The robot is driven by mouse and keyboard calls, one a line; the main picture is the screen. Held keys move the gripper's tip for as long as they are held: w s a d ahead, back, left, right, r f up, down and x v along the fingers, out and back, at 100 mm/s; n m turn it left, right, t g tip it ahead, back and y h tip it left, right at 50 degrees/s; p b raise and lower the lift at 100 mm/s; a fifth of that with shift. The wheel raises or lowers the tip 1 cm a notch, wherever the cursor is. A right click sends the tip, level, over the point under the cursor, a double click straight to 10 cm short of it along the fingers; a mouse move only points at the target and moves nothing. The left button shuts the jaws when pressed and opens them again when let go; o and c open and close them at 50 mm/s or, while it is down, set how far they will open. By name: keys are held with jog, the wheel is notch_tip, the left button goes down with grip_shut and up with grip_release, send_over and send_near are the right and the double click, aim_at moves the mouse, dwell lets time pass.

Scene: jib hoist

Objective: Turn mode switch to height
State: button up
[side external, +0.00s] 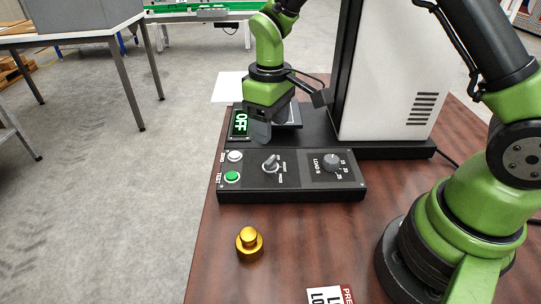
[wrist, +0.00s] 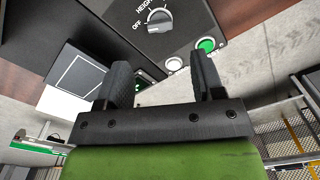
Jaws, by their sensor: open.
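The mode switch (side external: 271,163) is a grey rotary knob on the middle of the black control panel (side external: 318,194). In the wrist view the mode switch (wrist: 159,19) sits at the top, with the labels OFF and the partly cut-off HEIGHT beside it. I cannot tell for certain which label its pointer faces. My gripper (side external: 258,133) hangs above the back left of the panel, apart from the switch. In the wrist view my gripper (wrist: 162,64) has its two dark fingers spread, with nothing between them.
Left on the panel are a white button (side external: 235,155) and a green button (side external: 232,177); a LOAD N knob (side external: 331,161) is at the right. A brass weight (side external: 249,242) stands in front. A tall white housing (side external: 388,70) rises behind. The table's front left is mostly clear.

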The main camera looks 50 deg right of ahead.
aim_at(270, 160)
notch_tip(270, 160, down, 8)
jog(key=shift+f, duration=0.2)
jog(key=c, duration=0.9)
